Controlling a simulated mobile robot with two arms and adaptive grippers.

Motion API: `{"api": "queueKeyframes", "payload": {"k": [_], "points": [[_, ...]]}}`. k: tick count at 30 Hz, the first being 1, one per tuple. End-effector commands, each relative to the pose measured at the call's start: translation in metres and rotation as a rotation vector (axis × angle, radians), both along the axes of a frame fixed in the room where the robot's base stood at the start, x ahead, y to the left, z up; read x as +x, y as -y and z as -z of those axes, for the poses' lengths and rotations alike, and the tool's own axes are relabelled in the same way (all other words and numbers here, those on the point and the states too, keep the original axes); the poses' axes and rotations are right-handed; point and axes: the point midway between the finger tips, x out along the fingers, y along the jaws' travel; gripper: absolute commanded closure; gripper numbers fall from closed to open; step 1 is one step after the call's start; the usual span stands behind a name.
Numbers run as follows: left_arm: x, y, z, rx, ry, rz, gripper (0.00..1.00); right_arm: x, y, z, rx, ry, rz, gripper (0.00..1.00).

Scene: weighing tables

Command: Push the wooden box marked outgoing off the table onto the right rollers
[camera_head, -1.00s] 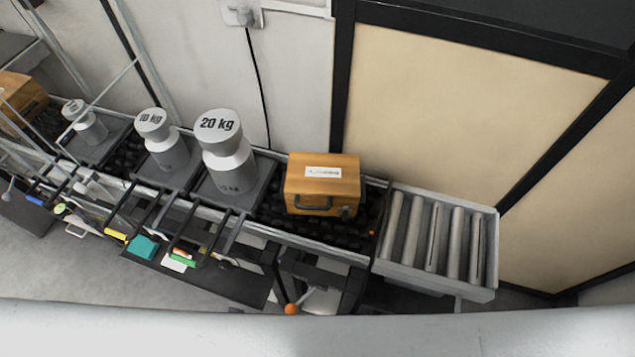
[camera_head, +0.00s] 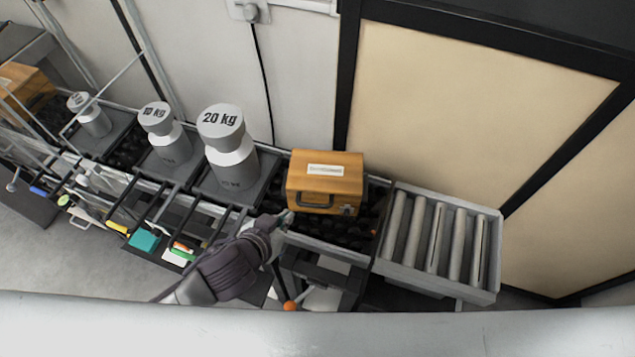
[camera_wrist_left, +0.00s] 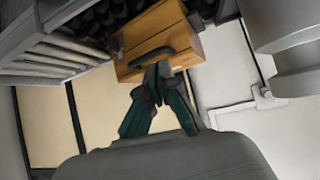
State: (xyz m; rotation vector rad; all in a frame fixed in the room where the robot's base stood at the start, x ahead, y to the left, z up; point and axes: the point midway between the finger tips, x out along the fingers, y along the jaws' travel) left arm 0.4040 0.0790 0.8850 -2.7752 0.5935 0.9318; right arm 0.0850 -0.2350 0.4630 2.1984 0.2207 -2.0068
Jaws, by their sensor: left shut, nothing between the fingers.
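The wooden box (camera_head: 327,187) has a white label on top and a dark handle on its front. It stands upright on the black roller table (camera_head: 325,228), near the table's right end. The label text is too small to read. The right rollers (camera_head: 440,240) are grey cylinders in a metal frame just right of the table. My left gripper (camera_head: 287,217) is shut and empty by the box's lower left front corner. In the left wrist view the closed fingers (camera_wrist_left: 160,75) point at the box (camera_wrist_left: 155,42) near its handle; contact cannot be told. My right gripper is out of view.
A 20 kg weight (camera_head: 230,150) stands left of the box, with a 10 kg weight (camera_head: 165,140) and a smaller one (camera_head: 90,115) further left. Another wooden box (camera_head: 25,90) is at the far left. An orange-knobbed lever (camera_head: 290,305) is below the table front.

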Motion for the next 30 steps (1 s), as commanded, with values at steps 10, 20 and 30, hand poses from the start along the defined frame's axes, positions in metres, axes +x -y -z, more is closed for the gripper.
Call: {"api": "queueKeyframes", "payload": {"k": [10,20,30], "points": [[0.008,0.014,0.009,-0.043,0.040,0.097,1.00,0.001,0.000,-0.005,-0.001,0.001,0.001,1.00],[0.066,0.046,0.006,-0.041,0.042,0.096,1.00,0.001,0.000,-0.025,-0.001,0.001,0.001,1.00],[0.102,0.068,0.016,-0.038,0.033,0.094,1.00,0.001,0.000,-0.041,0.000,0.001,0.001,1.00]]}}
